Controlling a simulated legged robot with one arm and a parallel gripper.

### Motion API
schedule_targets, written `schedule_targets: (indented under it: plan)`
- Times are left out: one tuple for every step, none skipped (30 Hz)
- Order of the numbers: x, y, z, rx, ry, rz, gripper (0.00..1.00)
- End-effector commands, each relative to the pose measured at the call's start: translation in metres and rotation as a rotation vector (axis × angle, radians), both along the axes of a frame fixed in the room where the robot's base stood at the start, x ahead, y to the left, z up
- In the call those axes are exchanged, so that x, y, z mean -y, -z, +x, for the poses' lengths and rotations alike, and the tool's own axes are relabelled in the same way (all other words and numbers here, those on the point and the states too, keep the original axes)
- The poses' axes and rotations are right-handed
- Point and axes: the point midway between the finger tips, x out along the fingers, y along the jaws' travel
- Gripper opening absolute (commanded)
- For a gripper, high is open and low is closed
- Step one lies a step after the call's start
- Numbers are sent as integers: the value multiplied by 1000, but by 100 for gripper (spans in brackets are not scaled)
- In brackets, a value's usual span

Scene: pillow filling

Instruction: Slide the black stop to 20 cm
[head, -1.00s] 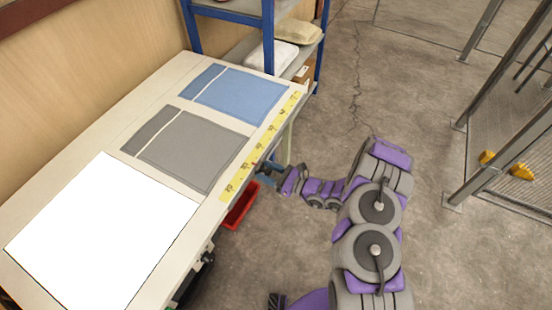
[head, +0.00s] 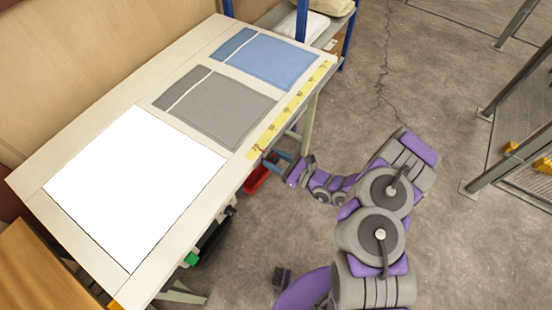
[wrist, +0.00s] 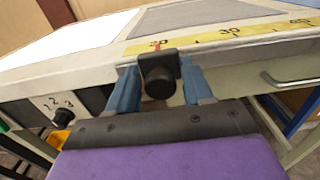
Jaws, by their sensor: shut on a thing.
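The black stop (wrist: 158,75) sits at the table's front edge in the wrist view, between the two blue fingers of my gripper (wrist: 157,88), which is shut on it. A yellow scale (wrist: 195,42) runs along the edge just behind the stop. A red mark sits above the stop, beside a number that looks like 20; 30 and 40 lie further right. In the head view my gripper (head: 274,160) is at the near end of the yellow scale (head: 295,105); the stop is too small to make out there.
A white panel (head: 135,185), a grey mat (head: 220,107) and a blue mat (head: 270,58) lie on the table (head: 60,160). A red bin (head: 256,180) is under the edge. Floor to the right is free up to the fence (head: 500,130).

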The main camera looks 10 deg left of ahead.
Motion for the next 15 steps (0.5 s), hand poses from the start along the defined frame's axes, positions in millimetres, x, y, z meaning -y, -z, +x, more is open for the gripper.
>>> schedule_targets:
  plan:
    - [-2, 1, -5, -4, -12, 0, 0]
    - [-2, 1, -5, -4, -13, 0, 52]
    - [-2, 1, -5, -4, -13, 0, 56]
    - [-2, 1, -5, -4, -13, 0, 56]
    - [-2, 1, -5, -4, -13, 0, 56]
    - [-2, 1, -5, -4, -12, 0, 56]
    - [-2, 1, -4, -4, -12, 0, 56]
    - [-2, 1, -4, -4, -11, 0, 56]
    - [-2, 1, -4, -4, -11, 0, 56]
    - [-2, 1, -4, -4, -11, 0, 56]
    - [-2, 1, -4, -4, -11, 0, 56]
    - [-2, 1, -3, -4, -10, 0, 56]
    - [-2, 1, -3, -4, -10, 0, 56]
    - [-2, 1, -3, -4, -10, 0, 56]
    - [-2, 1, -3, -4, -9, 0, 56]
